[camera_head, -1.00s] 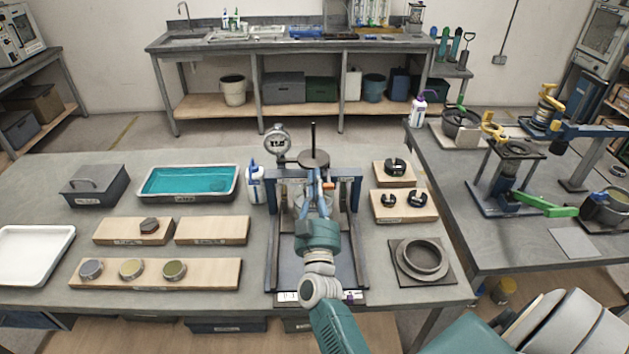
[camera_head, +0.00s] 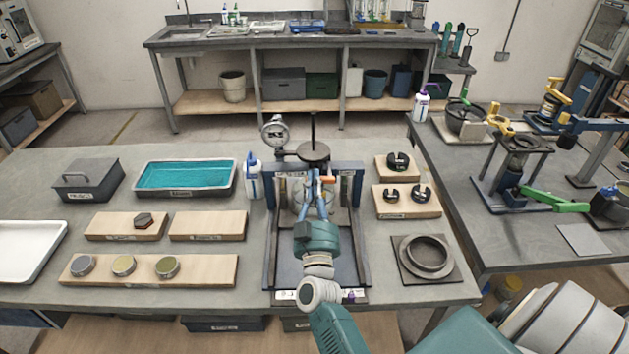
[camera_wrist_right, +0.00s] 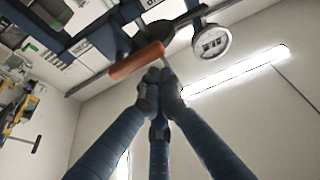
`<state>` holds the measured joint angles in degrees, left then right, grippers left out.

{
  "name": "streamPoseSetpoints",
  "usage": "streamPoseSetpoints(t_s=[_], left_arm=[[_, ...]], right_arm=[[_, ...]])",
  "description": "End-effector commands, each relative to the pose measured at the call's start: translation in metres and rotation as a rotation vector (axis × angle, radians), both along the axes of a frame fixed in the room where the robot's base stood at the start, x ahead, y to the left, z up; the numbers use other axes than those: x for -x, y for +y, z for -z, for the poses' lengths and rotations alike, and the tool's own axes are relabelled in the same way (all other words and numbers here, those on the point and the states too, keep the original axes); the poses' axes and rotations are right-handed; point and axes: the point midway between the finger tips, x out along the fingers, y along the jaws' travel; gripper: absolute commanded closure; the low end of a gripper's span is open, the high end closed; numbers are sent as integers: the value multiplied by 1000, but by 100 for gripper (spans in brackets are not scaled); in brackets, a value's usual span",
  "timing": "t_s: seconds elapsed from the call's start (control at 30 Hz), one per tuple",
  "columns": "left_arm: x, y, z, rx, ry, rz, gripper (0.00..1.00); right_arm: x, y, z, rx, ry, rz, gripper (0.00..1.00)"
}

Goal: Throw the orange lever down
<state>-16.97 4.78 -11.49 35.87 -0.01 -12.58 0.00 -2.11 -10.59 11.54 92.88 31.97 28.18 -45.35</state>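The orange lever (camera_head: 328,181) shows as a small orange bit at the press-like frame (camera_head: 363,240) on the bench; my gripper hides part of it. In the right wrist view the orange handle (camera_wrist_right: 135,62) lies slanted across the picture. My right gripper (camera_head: 317,180) is inside the frame, beside the lever. In the wrist view its blue fingers (camera_wrist_right: 160,78) meet at the tips, at the lower edge of the handle near its right end. Nothing shows between them. I cannot tell whether they touch the handle. My left gripper is not in view.
A round dial gauge (camera_head: 276,131) stands at the frame's back left. A white bottle (camera_head: 253,178) is left of the frame. Slotted weights on wooden blocks (camera_head: 407,211) and a ring on a plate (camera_head: 425,258) are to the right. A teal-filled tray (camera_head: 186,191) is further left.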

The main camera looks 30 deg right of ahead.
Motion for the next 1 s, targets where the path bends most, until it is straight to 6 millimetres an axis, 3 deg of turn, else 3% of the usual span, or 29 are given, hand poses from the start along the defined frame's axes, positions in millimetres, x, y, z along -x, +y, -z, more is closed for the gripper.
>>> streamPoseSetpoints(t_s=[1.0], left_arm=[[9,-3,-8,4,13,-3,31]], right_arm=[[-5,-9,9,165,105,-1,100]])
